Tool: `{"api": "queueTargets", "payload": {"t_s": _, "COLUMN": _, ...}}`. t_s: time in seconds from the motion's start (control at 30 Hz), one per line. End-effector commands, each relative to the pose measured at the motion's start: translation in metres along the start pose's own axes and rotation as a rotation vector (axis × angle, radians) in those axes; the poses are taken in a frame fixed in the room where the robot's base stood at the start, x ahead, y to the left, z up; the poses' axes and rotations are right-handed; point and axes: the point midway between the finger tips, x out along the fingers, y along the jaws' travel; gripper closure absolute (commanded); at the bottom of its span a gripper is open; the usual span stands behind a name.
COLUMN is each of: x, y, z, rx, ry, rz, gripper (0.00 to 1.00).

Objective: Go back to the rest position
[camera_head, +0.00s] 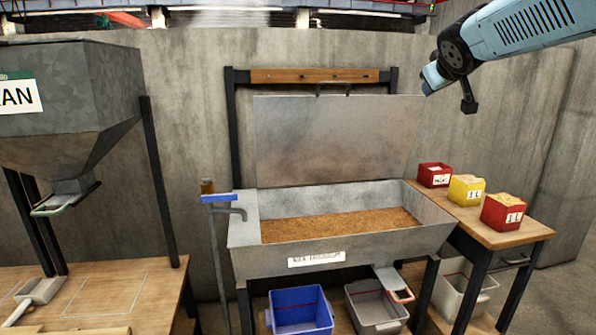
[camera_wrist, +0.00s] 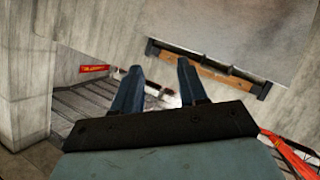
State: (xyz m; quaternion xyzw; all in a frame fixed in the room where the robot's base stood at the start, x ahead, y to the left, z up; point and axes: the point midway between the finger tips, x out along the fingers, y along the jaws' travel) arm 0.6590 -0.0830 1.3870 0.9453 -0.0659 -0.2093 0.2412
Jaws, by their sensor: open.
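My gripper shows in the wrist view (camera_wrist: 160,88) with its two dark blue fingers spread apart and nothing between them. In the head view my light blue arm comes in from the upper right, and its end is raised above the right end of the metal trough (camera_head: 340,250). The gripper touches nothing that I can see. The fingertips are hard to make out in the head view.
The trough holds brown grain (camera_head: 340,224) under a raised metal lid (camera_head: 335,140). A red box (camera_head: 434,175), a yellow box (camera_head: 466,190) and another red box (camera_head: 503,212) stand on the right table. A blue bin (camera_head: 301,310) is below. A hopper (camera_head: 70,105) stands left.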

Motion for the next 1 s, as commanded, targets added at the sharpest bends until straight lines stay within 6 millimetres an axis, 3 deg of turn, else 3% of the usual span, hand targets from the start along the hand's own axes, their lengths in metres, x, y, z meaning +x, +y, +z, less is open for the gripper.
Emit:
{"api": "queueTargets", "payload": {"t_s": 0.03, "x": -0.017, "y": -0.009, "z": 0.023, "rx": 0.039, "ry": -0.052, "rz": -0.017, "gripper": 0.58}}
{"api": "queueTargets", "payload": {"t_s": 0.3, "x": -0.099, "y": -0.083, "z": 0.144, "rx": 0.227, "ry": -0.355, "rz": -0.167, "gripper": 0.58}}
{"api": "queueTargets", "payload": {"t_s": 0.5, "x": -0.154, "y": -0.138, "z": 0.213, "rx": 0.315, "ry": -0.534, "rz": -0.293, "gripper": 0.58}}
{"api": "queueTargets", "payload": {"t_s": 0.7, "x": -0.181, "y": -0.166, "z": 0.244, "rx": 0.353, "ry": -0.621, "rz": -0.363, "gripper": 0.58}}
{"api": "queueTargets", "payload": {"t_s": 1.0, "x": -0.184, "y": -0.169, "z": 0.248, "rx": 0.356, "ry": -0.632, "rz": -0.372, "gripper": 0.58}}
